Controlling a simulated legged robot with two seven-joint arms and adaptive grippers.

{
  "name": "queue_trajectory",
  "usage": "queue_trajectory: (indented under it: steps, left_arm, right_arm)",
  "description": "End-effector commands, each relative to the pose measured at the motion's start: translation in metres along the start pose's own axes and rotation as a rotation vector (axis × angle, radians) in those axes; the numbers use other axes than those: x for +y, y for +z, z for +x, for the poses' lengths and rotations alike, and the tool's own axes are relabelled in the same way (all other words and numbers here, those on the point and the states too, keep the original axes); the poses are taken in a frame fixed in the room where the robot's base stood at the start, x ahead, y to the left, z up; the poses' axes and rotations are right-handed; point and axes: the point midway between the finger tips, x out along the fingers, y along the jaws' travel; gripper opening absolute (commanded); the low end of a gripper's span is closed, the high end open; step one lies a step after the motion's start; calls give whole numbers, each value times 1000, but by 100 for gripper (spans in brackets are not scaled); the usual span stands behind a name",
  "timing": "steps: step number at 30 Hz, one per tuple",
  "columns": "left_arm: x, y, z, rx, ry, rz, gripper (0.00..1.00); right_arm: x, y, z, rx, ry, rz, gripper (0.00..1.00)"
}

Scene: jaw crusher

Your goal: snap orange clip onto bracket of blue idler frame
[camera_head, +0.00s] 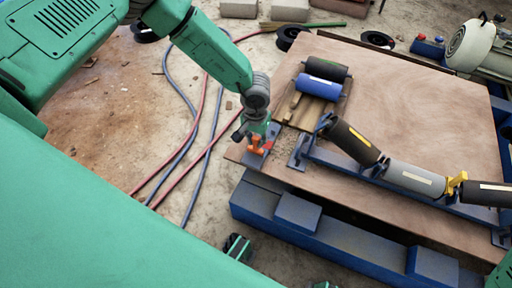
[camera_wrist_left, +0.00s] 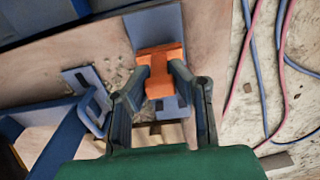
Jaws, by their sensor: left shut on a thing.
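The orange clip (camera_head: 256,143) is at the left corner of the wooden table, at my left gripper (camera_head: 257,133). In the left wrist view the orange clip (camera_wrist_left: 160,70) sits between the two fingers of my left gripper (camera_wrist_left: 158,80), which is shut on it. A blue-grey plate (camera_wrist_left: 155,28) lies under and beyond the clip. The blue idler frame (camera_head: 400,190) carries several rollers and stands to the right of the gripper. Its near end bracket (camera_head: 325,122) is apart from the clip. A yellow clip (camera_head: 456,183) is on the frame farther right. My right gripper is not in view.
A wooden board (camera_head: 313,112) with a blue roller (camera_head: 317,87) and a dark roller (camera_head: 326,68) lies behind the gripper. The table top (camera_head: 430,110) is bare farther back. Red and blue hoses (camera_head: 190,130) run over the floor at left.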

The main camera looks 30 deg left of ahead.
Motion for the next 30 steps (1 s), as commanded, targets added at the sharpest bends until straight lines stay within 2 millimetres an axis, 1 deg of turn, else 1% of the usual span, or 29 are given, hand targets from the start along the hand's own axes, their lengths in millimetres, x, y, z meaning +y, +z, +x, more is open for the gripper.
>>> queue_trajectory:
  steps: [5,30]
  left_arm:
    - [0,1,-2,-2,-5,1,0]
    - [0,0,-37,0,0,1,0]
  right_arm:
    - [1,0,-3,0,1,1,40]
    - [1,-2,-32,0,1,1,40]
